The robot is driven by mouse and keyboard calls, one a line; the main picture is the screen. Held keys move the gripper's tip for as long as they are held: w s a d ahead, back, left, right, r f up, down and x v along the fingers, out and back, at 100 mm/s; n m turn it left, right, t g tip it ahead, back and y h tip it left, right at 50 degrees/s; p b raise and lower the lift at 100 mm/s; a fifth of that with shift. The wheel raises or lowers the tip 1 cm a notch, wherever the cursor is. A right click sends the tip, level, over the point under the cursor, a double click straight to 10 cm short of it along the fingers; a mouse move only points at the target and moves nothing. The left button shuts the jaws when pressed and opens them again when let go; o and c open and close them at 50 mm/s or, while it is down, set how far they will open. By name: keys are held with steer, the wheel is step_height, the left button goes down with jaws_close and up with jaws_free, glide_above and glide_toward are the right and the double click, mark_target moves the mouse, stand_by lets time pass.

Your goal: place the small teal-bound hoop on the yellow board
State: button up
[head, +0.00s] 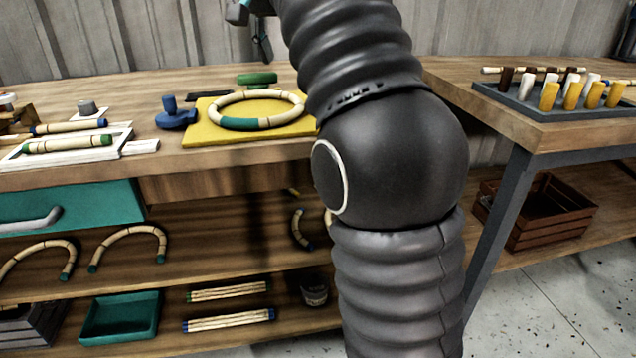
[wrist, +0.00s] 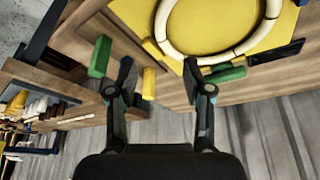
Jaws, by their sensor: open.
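The pale rattan hoop (head: 289,116), with a teal binding (head: 240,124) on its near side, lies flat on the yellow board (head: 205,134) on the workbench. The wrist view shows part of the hoop (wrist: 162,18) and the board (wrist: 130,12), cut by the top edge; its teal binding is not seen there. My gripper (wrist: 160,72) is open with nothing between its fingers. It is apart from the hoop. In the head view my gripper (head: 255,30) is partly seen above the back of the bench, partly hidden by my arm.
A green block (head: 257,79) lies behind the board, and a blue clamp-like piece (head: 176,116) stands at its left. A white tray (head: 125,135) with bound rattan pieces is farther left. A grey rack of pegs (head: 530,110) stands on the right bench. My arm hides the board's right side.

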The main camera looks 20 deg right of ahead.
steer(key=s+a+f+n+t+y, duration=0.2)
steer(key=s+f+n, duration=0.5)
steer(key=s+f, duration=2)
step_height(320, 180, down, 3)
steer(key=shift+f+n+y, duration=0.2)
steer(key=shift+n+y, duration=0.2)
